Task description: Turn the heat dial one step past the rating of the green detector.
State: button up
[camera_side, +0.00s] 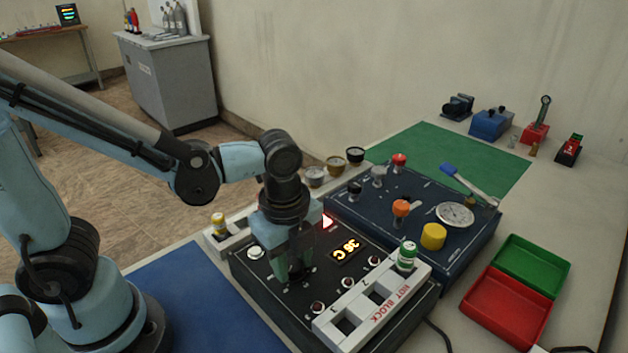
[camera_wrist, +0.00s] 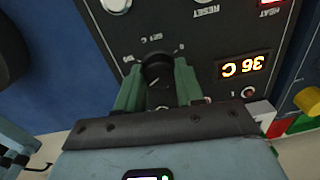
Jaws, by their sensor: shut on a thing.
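The heat dial (camera_wrist: 157,68) is a black knob on the dark heater panel (camera_wrist: 215,40), with small white scale marks around it. My gripper (camera_wrist: 159,86) has its green fingers on both sides of the dial and is shut on it. In the side view my gripper (camera_side: 292,268) points down at the panel and hides the dial. The lit display (camera_side: 345,250) reads 36 C; it appears upside down in the wrist view (camera_wrist: 243,66). A green-labelled vial (camera_side: 406,256), seemingly the green detector, stands in the white hot block (camera_side: 372,308). Its rating is too small to read.
A yellow-topped vial (camera_side: 218,224) stands in a white rack at left. A blue panel (camera_side: 385,225) with several knobs and a gauge (camera_side: 455,215) is behind. Red (camera_side: 505,308) and green (camera_side: 530,265) trays lie at right. A blue mat (camera_side: 200,305) is clear in front.

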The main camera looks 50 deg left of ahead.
aim_at(289, 266)
jog(key=o, duration=1)
jog(key=shift+o, duration=0.2)
jog(key=shift+r, duration=0.15)
notch_tip(289, 266, up, 12)
jog(key=shift+s, duration=0.3)
jog(key=w+a+f+n+t, duration=0.1)
jog(key=a+f+n+t, duration=0.1)
jog(key=a+n, duration=0.3)
jog(key=w+a+f+n+t, duration=0.1)
jog(key=a+f+n+t, duration=0.2)
jog(key=n, duration=1)
jog(key=shift+w+a+n+t, duration=0.4)
jog(key=shift+a+t, duration=0.4)
jog(key=shift+a, duration=0.15)
